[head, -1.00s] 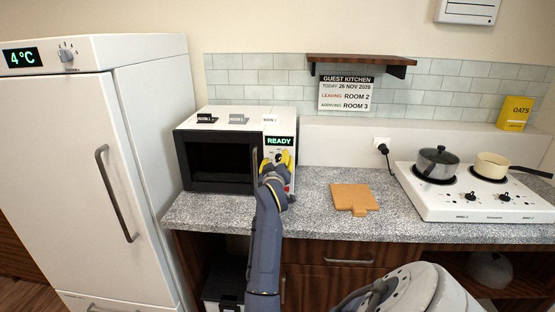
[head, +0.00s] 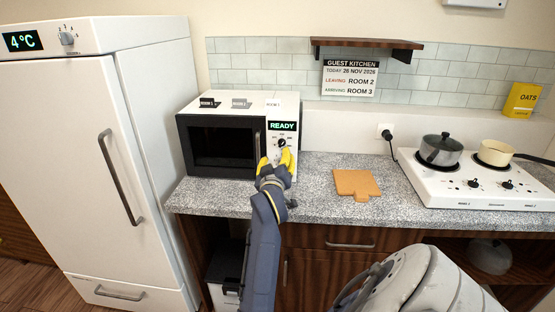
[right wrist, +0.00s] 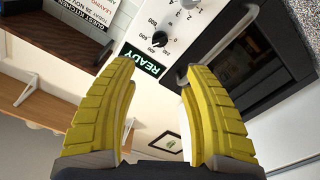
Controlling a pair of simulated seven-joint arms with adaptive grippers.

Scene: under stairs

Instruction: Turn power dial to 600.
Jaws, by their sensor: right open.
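The microwave (head: 222,148) stands on the counter with READY lit on its display (head: 282,126). A black dial (head: 282,142) sits just below the display; in the right wrist view this dial (right wrist: 159,40) shows numbers around it, too small to read surely. Another knob (right wrist: 188,4) is cut off at the top of that view. My right gripper (head: 276,160) has yellow fingers, open and empty, in front of the microwave's control panel and just below the dial in the head view. The fingers are apart from the dial in the right wrist view. My left gripper is out of view.
A fridge (head: 150,150) stands left of the microwave. A cutting board (head: 356,184) lies on the counter to the right, then a hob (head: 460,192) with a grey pot (head: 440,150) and a cream pan (head: 495,152). A shelf (head: 368,44) hangs above.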

